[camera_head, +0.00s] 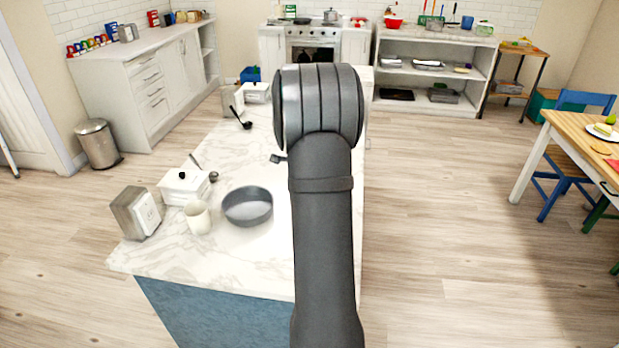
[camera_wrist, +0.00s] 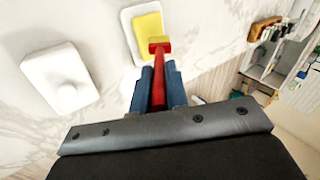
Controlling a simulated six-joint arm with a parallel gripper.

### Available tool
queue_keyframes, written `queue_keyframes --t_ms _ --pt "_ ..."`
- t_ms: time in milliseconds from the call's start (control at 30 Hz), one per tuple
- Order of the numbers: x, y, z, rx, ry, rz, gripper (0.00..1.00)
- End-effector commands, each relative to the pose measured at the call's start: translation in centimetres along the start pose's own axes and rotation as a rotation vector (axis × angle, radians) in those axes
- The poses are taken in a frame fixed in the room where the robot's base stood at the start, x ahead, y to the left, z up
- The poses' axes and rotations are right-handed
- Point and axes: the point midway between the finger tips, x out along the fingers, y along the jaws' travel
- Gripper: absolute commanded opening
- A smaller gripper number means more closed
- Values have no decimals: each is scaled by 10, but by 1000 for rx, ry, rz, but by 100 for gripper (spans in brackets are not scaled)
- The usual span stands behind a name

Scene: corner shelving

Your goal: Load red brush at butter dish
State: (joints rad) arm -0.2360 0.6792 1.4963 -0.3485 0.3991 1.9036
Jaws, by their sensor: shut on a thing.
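In the wrist view, my gripper (camera_wrist: 159,88) has its blue fingers shut on the red handle of the red brush (camera_wrist: 159,58). The brush's squarish yellowish end overlaps the near edge of the yellow butter (camera_wrist: 149,27) in the picture; I cannot tell whether they touch. The butter lies on the white butter dish (camera_wrist: 130,38) on the marble top. A white rectangular lid with a round knob (camera_wrist: 60,78) lies apart to the left. In the head view my arm hides the gripper, the brush and the butter dish.
The marble-topped island (camera_head: 262,262) bears a grey round pan (camera_head: 247,206), a cream mug (camera_head: 197,216), a napkin holder (camera_head: 137,212) and a white lidded pot (camera_head: 184,186) on its left side. A dark utensil (camera_head: 278,158) shows beside my arm.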

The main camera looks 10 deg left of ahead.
Motion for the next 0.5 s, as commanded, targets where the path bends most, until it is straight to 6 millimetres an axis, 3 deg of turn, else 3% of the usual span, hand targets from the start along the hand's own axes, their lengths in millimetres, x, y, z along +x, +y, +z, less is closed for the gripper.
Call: queue_keyframes --t_ms 233,500 --pt "0 1 0 0 0 3 0" --pt "-18 -12 -2 0 0 0 0"
